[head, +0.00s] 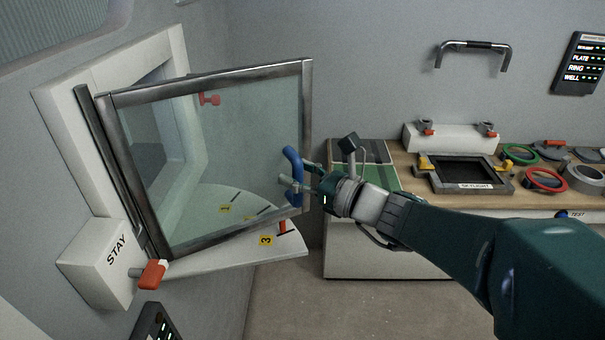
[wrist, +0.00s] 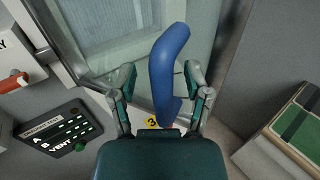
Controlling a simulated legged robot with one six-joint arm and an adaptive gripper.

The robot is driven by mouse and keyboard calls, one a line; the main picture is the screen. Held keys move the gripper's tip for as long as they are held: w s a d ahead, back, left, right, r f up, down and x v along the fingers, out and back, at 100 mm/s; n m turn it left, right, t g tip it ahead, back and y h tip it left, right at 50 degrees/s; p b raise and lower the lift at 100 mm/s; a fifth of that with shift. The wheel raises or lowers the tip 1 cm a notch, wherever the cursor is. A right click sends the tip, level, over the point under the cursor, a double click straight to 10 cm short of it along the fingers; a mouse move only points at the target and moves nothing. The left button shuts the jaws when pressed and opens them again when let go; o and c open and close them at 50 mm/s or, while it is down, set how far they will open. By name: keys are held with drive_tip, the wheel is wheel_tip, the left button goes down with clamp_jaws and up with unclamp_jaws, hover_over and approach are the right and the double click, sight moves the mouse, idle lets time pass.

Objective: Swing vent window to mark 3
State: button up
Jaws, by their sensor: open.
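The vent window (head: 250,120) is a glass pane in a grey metal frame, swung out from its white opening on the left wall. Its blue handle (head: 293,176) is on the free edge; in the wrist view the handle (wrist: 167,75) stands between my fingers. My gripper (head: 308,182) is at the handle, and in the wrist view its fingers (wrist: 160,88) are apart on both sides of it. A white quarter-round plate under the window carries yellow mark 1 (head: 225,208) and mark 3 (head: 265,240). The window's lower free corner is near mark 3; exact alignment is unclear.
A white STAY box (head: 100,262) with a red-orange knob (head: 152,274) sits at the hinge side. A dark panel with lit rows (wrist: 62,132) is below it. A workbench (head: 400,165) with a skylight frame (head: 465,173) and several rings stands right. Floor between is clear.

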drive_tip(key=v, duration=1.2)
drive_tip(key=shift+a, duration=0.1)
drive_tip(key=s+a+f+n+g+h, duration=0.2)
drive_tip(key=s+f+n+g+h, duration=0.4)
drive_tip(key=s+f+n, duration=0.5)
drive_tip(key=s+d+r+n+t+h, duration=0.1)
drive_tip(key=d+r+n+h, duration=0.1)
drive_tip(key=d+n+h, duration=0.7)
drive_tip(key=d+n, duration=0.1)
drive_tip(key=n, duration=0.3)
drive_tip(key=shift+s+r+n+t, duration=0.2)
drive_tip(key=shift+n+t, duration=0.1)
drive_tip(key=shift+n, duration=0.1)
drive_tip(key=shift+a, duration=0.15)
